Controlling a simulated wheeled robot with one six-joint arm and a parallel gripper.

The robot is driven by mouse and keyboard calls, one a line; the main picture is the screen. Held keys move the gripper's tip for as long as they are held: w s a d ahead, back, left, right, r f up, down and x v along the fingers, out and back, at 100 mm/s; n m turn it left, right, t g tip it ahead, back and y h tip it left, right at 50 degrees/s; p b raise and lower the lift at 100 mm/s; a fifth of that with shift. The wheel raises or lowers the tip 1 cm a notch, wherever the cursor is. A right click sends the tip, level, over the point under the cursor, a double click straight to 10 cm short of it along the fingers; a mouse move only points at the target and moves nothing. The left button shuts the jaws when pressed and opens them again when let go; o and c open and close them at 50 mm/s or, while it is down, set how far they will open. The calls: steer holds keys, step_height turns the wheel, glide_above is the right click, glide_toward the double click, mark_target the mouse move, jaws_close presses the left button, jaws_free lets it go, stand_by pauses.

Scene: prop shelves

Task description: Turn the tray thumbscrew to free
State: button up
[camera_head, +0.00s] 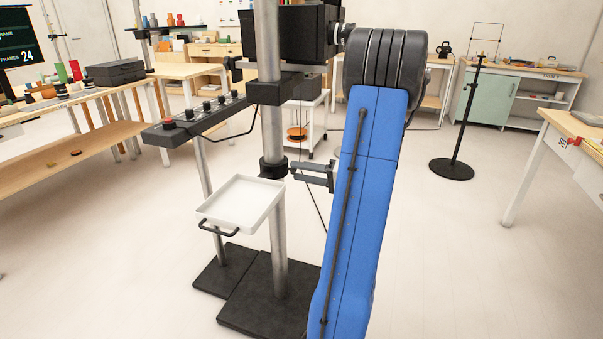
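A white shallow tray (242,203) with a dark front handle (219,229) sits beside the upright metal pole (279,235), to its left. A black collar (273,167) is around the pole just above the tray. My gripper (294,171) reaches in from behind my blue arm, pointing left, with its fingertips close to the right side of this collar. Two grey fingers show one above the other with a narrow gap. The thumbscrew cannot be made out at the fingertips, and I cannot tell whether they touch or grip it.
A black control bar with a red button (167,124) stands out left above the tray. A black box-shaped unit (293,36) is higher on the pole. Dark base plates (265,307) lie on the floor. A black stand (452,168) is at right, with open floor around it.

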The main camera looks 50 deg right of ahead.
steer(key=shift+s, duration=0.1)
steer(key=v, duration=1.7)
steer(key=shift+s, duration=0.15)
